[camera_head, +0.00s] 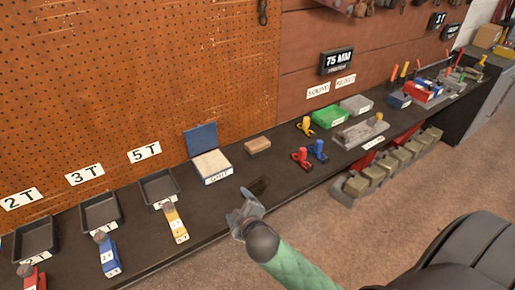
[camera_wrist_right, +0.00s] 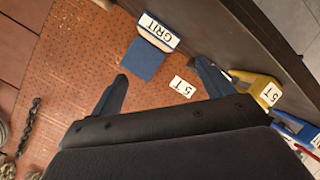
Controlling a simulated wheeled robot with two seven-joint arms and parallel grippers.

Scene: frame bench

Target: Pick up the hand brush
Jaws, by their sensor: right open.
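A small tan-brown block (camera_head: 257,145), which may be the hand brush, lies on the dark bench right of the grit box; its bristles cannot be made out. My right gripper (camera_head: 240,204) is over the bench's front edge, nearer than the block and apart from it. In the right wrist view my right gripper (camera_wrist_right: 163,84) has its two fingers wide apart with nothing between them. No brush can be made out in that view. My left gripper is not in view.
An open grit box (camera_head: 212,165) stands left of the block. Black trays (camera_head: 100,212) and coloured tools line the bench's left. Red and blue clamps (camera_head: 318,150) and a green box (camera_head: 330,117) stand to the right. A pegboard wall (camera_head: 130,90) rises behind.

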